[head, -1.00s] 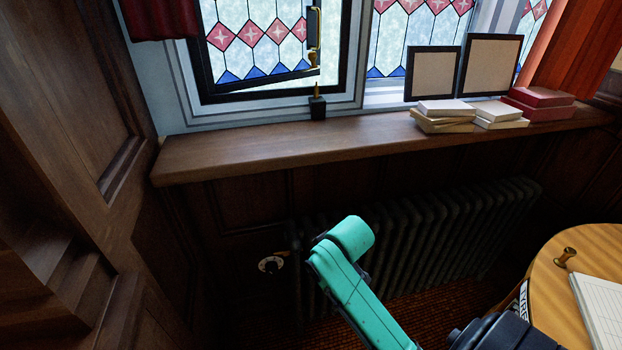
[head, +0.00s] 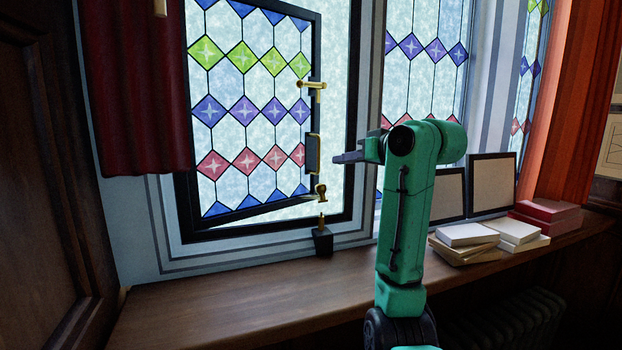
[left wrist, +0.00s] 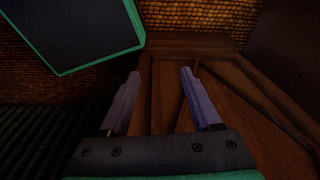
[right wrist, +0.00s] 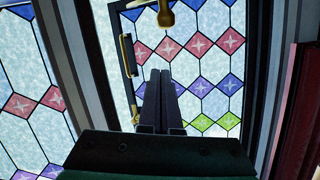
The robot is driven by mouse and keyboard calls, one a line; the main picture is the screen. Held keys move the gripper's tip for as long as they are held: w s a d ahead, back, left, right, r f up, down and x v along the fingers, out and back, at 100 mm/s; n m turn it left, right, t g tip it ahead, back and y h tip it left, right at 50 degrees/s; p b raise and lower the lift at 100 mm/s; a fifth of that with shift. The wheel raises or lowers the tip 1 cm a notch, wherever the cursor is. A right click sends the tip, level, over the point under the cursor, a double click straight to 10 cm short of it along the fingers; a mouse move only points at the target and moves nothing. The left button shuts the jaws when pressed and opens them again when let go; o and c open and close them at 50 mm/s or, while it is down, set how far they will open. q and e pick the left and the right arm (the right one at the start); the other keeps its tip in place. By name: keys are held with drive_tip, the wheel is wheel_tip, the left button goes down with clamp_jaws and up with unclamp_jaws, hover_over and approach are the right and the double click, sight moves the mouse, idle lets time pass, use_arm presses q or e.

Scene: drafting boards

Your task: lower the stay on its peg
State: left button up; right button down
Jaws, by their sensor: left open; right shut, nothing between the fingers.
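The casement (head: 250,165) stands partly open, with a dark frame and leaded coloured glass. A short brass piece, seemingly the stay's end (head: 321,192), shows at its lower right corner, above the small brass peg (head: 322,220) on a black block (head: 323,241); they look apart. The brass end also appears at the top of the right wrist view (right wrist: 165,14). My right gripper (head: 338,157) is shut and empty, pointing left near the dark pull (head: 312,153); its closed fingers (right wrist: 160,76) face the glass. My left gripper (left wrist: 156,72) is open and empty, seen only in its wrist view.
The wooden sill (head: 220,305) is clear at left. Books (head: 465,240), two framed panels (head: 491,185) and red boxes (head: 545,215) stand right of my arm. A red curtain (head: 135,90) hangs at left. A brass latch handle (head: 312,86) sits higher on the casement.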

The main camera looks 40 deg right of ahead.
use_arm(q)
drive_tip(key=s, duration=0.8)
use_arm(e)
drive_tip(key=r+v, duration=0.1)
drive_tip(key=v, duration=0.3)
drive_tip(key=p+x, duration=0.5)
drive_tip(key=x, duration=0.6)
drive_tip(key=shift+a+f+p, duration=0.1)
drive_tip(key=shift+p, duration=0.2)
drive_tip(key=f, duration=0.1)
drive_tip(key=s+f+p, duration=0.1)
drive_tip(key=a+f, duration=0.1)
drive_tip(key=shift+s, duration=0.3)
drive_tip(key=shift+s+f, duration=0.2)
drive_tip(key=shift+f, duration=0.25)
use_arm(q)
drive_tip(key=w+r, duration=0.3)
drive_tip(key=r, duration=0.3)
drive_tip(key=shift+r, duration=0.35)
use_arm(e)
drive_tip(key=shift+w, duration=0.1)
use_arm(q)
drive_tip(key=shift+w, duration=0.15)
